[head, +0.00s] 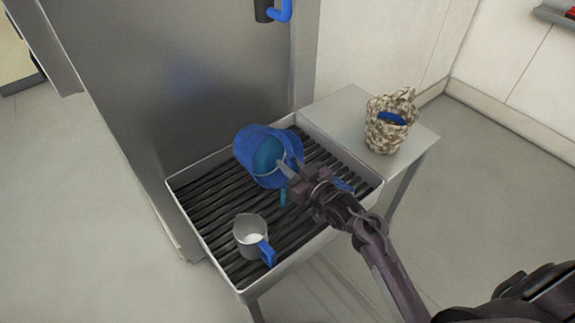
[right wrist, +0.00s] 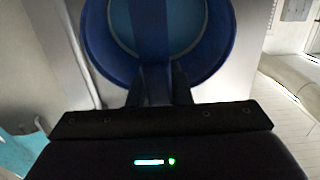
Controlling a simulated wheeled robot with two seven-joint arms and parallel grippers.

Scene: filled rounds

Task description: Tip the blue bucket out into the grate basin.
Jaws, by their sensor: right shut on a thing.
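The blue bucket (head: 246,147) is over the back part of the grate basin (head: 213,233), tilted with its open mouth facing my right arm. A lighter blue surface shows inside it; I cannot tell whether that is liquid or the inner wall. My right gripper (head: 289,174) is at the bucket's near side, shut on its handle. In the right wrist view the bucket (right wrist: 101,52) fills the top, with the blue handle between the fingers (right wrist: 158,90). The basin has dark slats and a pale metal rim. My left gripper is not in view.
A grey metal jug (head: 247,228) with a blue handle stands on the grate's near left part. A mottled beige container (head: 389,132) with a blue part sits on the metal side table (head: 341,107) to the right. A large metal panel (head: 195,75) rises behind the basin.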

